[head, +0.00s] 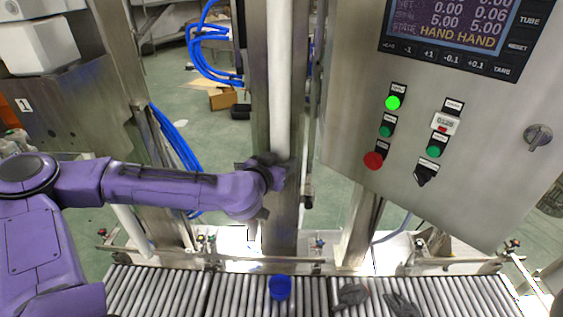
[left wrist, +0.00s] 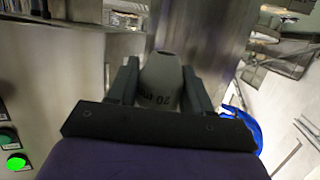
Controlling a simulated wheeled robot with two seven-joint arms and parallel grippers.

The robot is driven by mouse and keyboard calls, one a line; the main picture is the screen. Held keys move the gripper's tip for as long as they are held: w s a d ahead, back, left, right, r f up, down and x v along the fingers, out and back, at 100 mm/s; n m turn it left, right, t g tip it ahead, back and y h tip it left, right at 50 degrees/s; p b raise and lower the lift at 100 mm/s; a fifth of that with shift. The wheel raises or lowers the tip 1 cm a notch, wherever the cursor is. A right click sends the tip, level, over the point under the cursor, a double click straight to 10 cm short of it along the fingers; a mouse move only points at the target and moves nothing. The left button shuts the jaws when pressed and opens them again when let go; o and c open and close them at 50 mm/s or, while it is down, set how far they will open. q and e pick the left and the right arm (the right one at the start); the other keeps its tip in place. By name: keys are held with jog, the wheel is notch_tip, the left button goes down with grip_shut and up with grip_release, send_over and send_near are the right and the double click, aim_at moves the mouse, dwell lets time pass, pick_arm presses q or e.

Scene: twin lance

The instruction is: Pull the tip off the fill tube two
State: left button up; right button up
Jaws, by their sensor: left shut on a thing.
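The tip narrows away from the gripper to a dark opening. In the head view, a white upright tube (head: 280,75) comes down to my left wrist, in front of a steel column. The wrist hides the tip and the fingers there.
A roller conveyor (head: 180,290) runs below, with a blue round object (head: 280,287) on it. Two dark grey shapes (head: 350,296) lie to its right, too unclear to name. A steel control panel (head: 470,130) stands right of the tube.

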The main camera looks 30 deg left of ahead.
pick_arm(q)
jog(key=shift+f, duration=0.2)
jog(key=shift+s+f, duration=0.1)
jog(key=shift+f, duration=0.25)
jog(key=shift+f+b, duration=0.15)
jog(key=shift+b, duration=0.15)
jog(key=shift+f+b, duration=0.8)
jog(key=shift+f, duration=0.8)
